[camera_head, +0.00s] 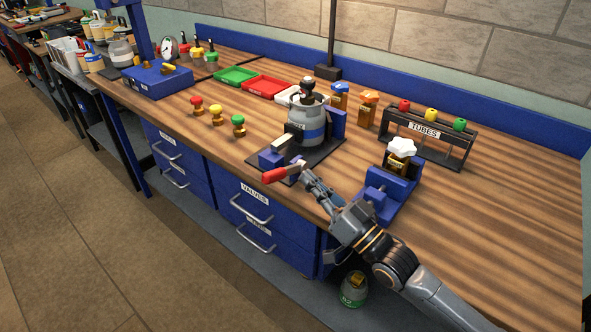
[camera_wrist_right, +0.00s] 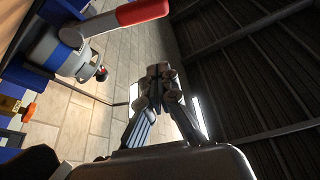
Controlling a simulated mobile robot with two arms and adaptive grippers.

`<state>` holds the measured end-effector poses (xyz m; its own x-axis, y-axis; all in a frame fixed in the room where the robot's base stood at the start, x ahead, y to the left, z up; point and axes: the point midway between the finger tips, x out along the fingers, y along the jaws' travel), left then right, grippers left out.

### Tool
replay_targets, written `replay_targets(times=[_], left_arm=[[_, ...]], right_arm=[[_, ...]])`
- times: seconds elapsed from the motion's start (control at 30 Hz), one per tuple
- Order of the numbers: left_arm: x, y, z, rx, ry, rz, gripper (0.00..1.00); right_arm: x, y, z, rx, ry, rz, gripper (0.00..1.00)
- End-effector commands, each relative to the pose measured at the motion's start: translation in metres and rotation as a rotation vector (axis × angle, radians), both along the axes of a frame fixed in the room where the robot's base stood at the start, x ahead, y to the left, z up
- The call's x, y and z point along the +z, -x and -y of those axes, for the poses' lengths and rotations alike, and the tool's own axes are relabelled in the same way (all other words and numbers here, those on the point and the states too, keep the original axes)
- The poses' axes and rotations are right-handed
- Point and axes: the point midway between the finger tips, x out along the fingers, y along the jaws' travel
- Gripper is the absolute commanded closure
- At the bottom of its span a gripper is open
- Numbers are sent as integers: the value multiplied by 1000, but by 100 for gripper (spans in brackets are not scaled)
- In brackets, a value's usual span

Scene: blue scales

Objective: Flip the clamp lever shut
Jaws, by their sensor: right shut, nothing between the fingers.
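The clamp lever has a red handle (camera_head: 280,175) that points out toward the front left of the bench in the head view. In the right wrist view the red handle (camera_wrist_right: 143,11) is at the top, on a pale metal arm (camera_wrist_right: 100,24). The lever belongs to a blue clamp (camera_head: 272,158) in front of a grey canister (camera_head: 306,124) on a dark base plate (camera_head: 325,152). My right gripper (camera_head: 303,165) is shut and empty, close to the right of the red handle. Whether it touches the lever I cannot tell. My left gripper is not in view.
A blue vise with a white-knobbed valve (camera_head: 401,150) stands right of my gripper. A TUBES rack (camera_head: 428,135) is behind it. The right bench top is clear.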

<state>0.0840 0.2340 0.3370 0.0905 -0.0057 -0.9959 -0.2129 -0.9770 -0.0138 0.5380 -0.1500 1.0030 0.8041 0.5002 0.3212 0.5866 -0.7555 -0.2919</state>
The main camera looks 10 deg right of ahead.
Motion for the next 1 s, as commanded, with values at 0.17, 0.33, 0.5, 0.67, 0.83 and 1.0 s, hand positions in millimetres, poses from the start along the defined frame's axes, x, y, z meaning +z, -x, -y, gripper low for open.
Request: replay_targets(times=[0.17,0.33,0.5,0.67,0.83,1.0], left_arm=[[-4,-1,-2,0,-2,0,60],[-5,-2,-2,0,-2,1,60],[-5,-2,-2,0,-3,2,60],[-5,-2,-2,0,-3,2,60],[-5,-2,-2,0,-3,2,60],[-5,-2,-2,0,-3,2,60]], right_arm=[[-7,16,10,0,-1,1,100],[-7,21,13,0,0,2,100],[-6,21,13,0,0,2,100],[-6,21,13,0,-1,3,100],[-9,21,11,-2,6,-7,100],[-39,27,-1,-30,91,-114,100]])
